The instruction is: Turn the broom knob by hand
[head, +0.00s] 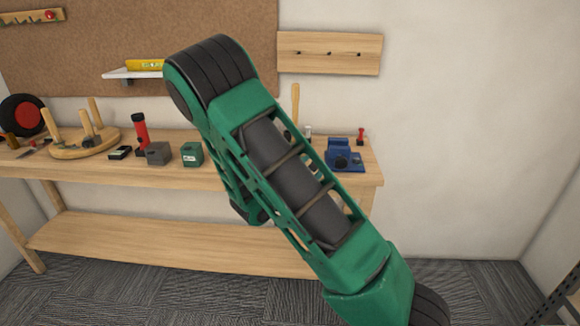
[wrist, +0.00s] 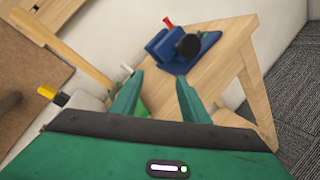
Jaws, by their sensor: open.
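No thing that I can name for sure as the broom knob shows. A pale wooden handle (head: 295,103) stands upright at the bench's back, partly behind my arm; a similar wooden bar (wrist: 72,52) runs slantwise at upper left in the wrist view. A blue vise-like tool (head: 343,155) sits at the bench's right end. In the wrist view this blue tool (wrist: 165,48) has a round black knob (wrist: 188,46) facing me. My gripper (wrist: 159,82) is open, its green fingers apart, with the tool beyond the tips. In the head view my arm hides the gripper.
The wooden bench (head: 230,177) carries a grey block (head: 158,153), a green block (head: 192,153), a red-and-black flashlight-like object (head: 140,132) and a pegged round stand (head: 85,145). A peg rail (head: 330,53) hangs above. Carpet (head: 480,290) right of the bench is clear.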

